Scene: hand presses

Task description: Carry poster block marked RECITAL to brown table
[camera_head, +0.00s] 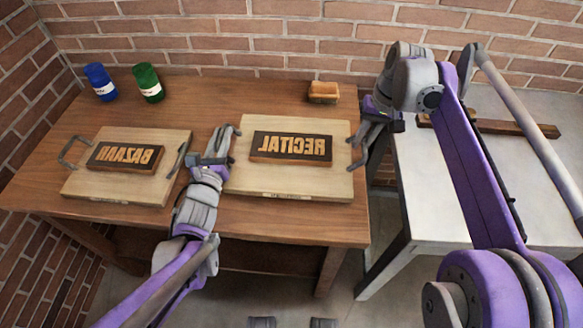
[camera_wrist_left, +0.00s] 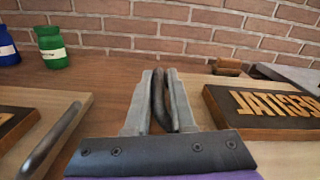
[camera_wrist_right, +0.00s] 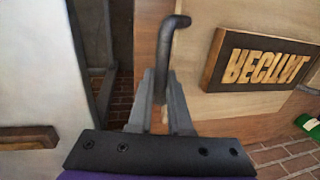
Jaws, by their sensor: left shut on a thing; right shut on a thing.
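The RECITAL block (camera_head: 290,147) is dark with raised tan letters that look reversed. It lies on a pale board (camera_head: 263,183) with a metal handle at each side, over the right part of the brown table (camera_head: 225,92). My left gripper (camera_head: 214,150) is shut on the board's left handle (camera_wrist_left: 160,97). My right gripper (camera_head: 372,125) is shut on the right handle (camera_wrist_right: 172,52). The block also shows in the left wrist view (camera_wrist_left: 265,110) and right wrist view (camera_wrist_right: 262,62). I cannot tell if the board touches the tabletop.
A second pale board with the BAZAAR block (camera_head: 126,157) lies on the left, close to my left gripper. Blue jar (camera_head: 100,82), green jar (camera_head: 148,83) and a small tan-and-brown object (camera_head: 323,92) stand behind. A pale table (camera_head: 430,190) with a brown bar (camera_head: 515,128) is on the right.

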